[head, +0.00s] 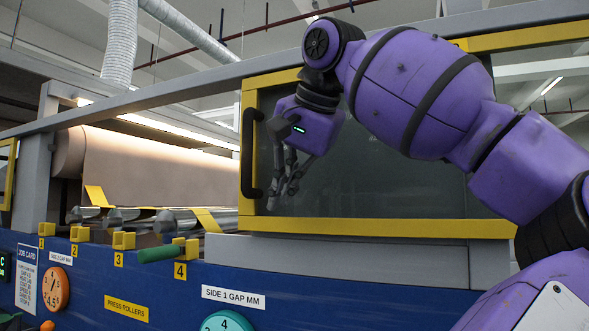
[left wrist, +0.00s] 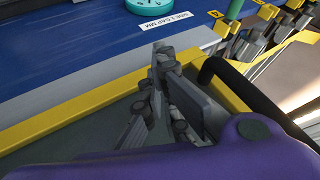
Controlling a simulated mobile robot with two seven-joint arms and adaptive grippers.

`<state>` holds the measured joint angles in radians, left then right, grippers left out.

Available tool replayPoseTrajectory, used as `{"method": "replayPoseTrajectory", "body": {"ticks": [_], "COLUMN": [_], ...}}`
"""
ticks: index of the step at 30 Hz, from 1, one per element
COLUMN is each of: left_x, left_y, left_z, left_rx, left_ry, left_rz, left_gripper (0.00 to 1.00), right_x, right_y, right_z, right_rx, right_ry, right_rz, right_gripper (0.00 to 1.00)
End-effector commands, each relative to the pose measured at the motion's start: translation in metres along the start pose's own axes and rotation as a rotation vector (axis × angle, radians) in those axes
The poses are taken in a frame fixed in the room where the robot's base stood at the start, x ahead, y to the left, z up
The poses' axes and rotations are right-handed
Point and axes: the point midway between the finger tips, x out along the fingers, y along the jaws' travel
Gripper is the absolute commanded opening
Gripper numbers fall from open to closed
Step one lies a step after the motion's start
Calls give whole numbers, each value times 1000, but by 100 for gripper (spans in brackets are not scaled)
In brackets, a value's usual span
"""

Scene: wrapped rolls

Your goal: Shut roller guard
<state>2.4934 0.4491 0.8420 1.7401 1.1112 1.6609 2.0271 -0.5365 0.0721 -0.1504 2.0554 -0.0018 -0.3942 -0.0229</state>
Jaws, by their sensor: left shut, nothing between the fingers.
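The roller guard (head: 400,228) is a yellow-framed dark see-through panel. It stands to the right of an opening where metal rollers (head: 170,220) are exposed. Its black upright handle (head: 249,155) is on its left edge; it also shows in the left wrist view (left wrist: 262,105). My left gripper (head: 279,196) is shut and empty, fingers pointing down, in front of the panel just right of the handle. In the left wrist view the gripper (left wrist: 163,60) is beside the handle; I cannot tell whether it touches the handle or panel. My right gripper is in neither view.
Below is a blue machine front with a grey ledge (head: 350,251). Yellow numbered blocks (head: 123,240) and a green grip (head: 160,253) sit along the edge below the opening. Another yellow-framed piece (head: 5,170) stands at the far left. A grey rail runs above.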

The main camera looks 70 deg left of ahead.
Motion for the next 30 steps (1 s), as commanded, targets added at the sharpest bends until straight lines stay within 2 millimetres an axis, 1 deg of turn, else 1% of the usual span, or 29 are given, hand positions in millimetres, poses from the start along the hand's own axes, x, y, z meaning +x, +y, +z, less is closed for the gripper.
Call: {"method": "replayPoseTrajectory", "body": {"ticks": [1,2,3,6,10,14,26,30], "left_x": [11,17,18,22,26,28,28,32], "left_y": [1,1,-8,-23,-34,-38,-40,-48], "left_z": [1,1,0,-2,-3,-4,-4,-3], "left_rx": [-1,-1,-3,-3,-2,0,0,-2], "left_ry": [-2,-1,0,1,1,0,0,-1], "left_rz": [2,0,2,2,1,0,-1,0], "left_gripper": [0,0,0,0,0,0,0,0], "right_x": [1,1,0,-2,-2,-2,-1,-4], "right_y": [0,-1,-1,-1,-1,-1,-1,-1], "right_z": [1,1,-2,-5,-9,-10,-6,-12], "right_rx": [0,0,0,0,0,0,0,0], "right_ry": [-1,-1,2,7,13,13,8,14], "right_rz": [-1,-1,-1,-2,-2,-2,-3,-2], "right_gripper": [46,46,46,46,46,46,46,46]}}
